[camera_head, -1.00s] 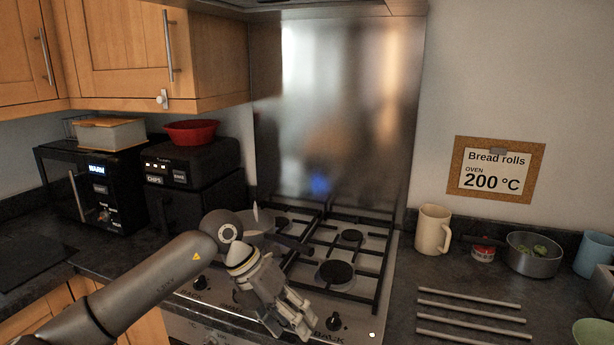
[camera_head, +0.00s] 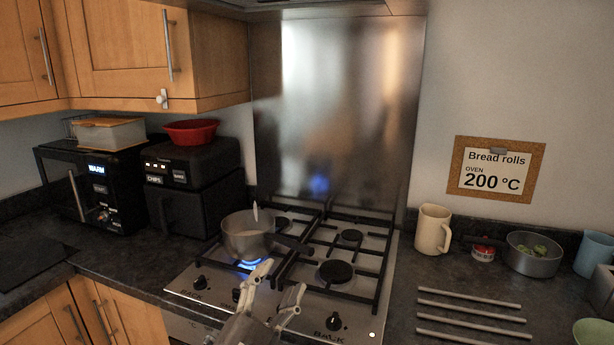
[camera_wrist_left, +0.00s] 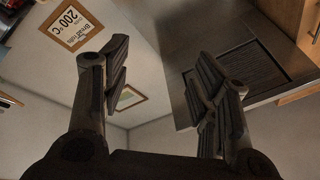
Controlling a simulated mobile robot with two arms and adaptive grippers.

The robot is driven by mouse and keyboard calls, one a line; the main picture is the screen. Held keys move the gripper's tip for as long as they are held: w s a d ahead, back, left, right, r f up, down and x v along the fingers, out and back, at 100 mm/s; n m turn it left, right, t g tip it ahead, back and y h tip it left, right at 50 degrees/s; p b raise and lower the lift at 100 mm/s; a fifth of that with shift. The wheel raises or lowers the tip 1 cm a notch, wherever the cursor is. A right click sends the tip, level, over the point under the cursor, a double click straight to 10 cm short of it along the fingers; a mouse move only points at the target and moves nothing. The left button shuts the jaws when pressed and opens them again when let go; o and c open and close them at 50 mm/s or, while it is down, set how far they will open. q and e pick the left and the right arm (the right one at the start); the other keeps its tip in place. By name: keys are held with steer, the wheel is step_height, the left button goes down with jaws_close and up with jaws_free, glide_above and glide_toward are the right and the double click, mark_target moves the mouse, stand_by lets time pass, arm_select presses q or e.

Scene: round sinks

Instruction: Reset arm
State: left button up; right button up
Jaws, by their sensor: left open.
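My left gripper (camera_head: 277,290) is at the bottom middle of the head view, in front of the hob's front edge. Its two fingers are spread apart with nothing between them. In the left wrist view the open fingers (camera_wrist_left: 160,85) point up toward the wall, the sign and the cooker hood. The arm link behind the gripper is mostly out of the head view. My right gripper does not show in either view.
A saucepan (camera_head: 247,238) with something upright in it stands on the left burner over a blue flame. The gas hob (camera_head: 355,300) has several knobs along its front. A mug (camera_head: 433,229), a small tin (camera_head: 482,250) and a bowl (camera_head: 534,262) stand on the right counter.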

arm_select(q)
steer(key=s+a+f+n+g+y, duration=0.35)
steer(key=a+f+n, duration=0.2)
steer(key=f, duration=0.35)
steer(key=s+a+f+n+g+y, duration=0.35)
steer(key=a+f+y, duration=0.2)
steer(key=f, duration=0.35)
steer(key=s+a+f+n+g, duration=0.1)
steer(key=s+f+g, duration=0.25)
steer(key=s, duration=0.45)
steer(key=s+a+f+n+g+h, duration=0.1)
steer(key=s+a+f+g, duration=0.15)
steer(key=s+f, duration=0.4)
steer(key=s+a+f+g, duration=0.1)
steer(key=s+f+g, duration=0.25)
steer(key=s, duration=0.55)
step_height(320, 180, down, 24)
steer(key=s+f+g, duration=0.1)
steer(key=s+a+f+g, duration=0.1)
steer(key=s+a+f, duration=0.1)
steer(key=s+f, duration=1.4)
steer(key=shift+s+a, duration=0.25)
steer(key=shift+s, duration=0.25)
